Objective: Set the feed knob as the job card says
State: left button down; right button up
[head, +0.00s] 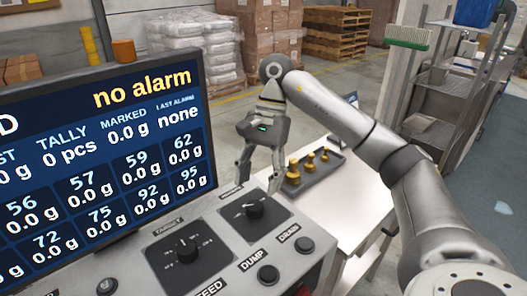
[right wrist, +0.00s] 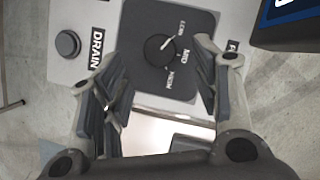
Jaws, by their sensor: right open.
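A black knob (head: 254,206) sits on a dark square plate at the far right end of the grey control panel (head: 140,268). It also shows in the right wrist view (right wrist: 160,51), with small white words around it, one reading MID; its cut-off side label seems to begin with F. A second black knob (head: 186,250) stands nearer, under a TARGET label; a cut-off FEED label lies below it. My right gripper (head: 262,176) is open and empty above and behind the far knob, its fingers either side of it in the wrist view. No job card is readable.
DUMP (head: 268,275) and DRAIN (head: 304,244) buttons sit close to the knobs. A large screen (head: 105,160) reading "no alarm" rises at the left. Behind, a dark tray (head: 318,176) of brass weights lies on a white table. A shelf cart (head: 455,95) stands at right.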

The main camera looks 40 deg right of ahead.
jog(key=v, duration=0.6)
jog(key=shift+d+r, duration=0.2)
jog(key=shift+r, duration=0.15)
jog(key=shift+w, duration=0.1)
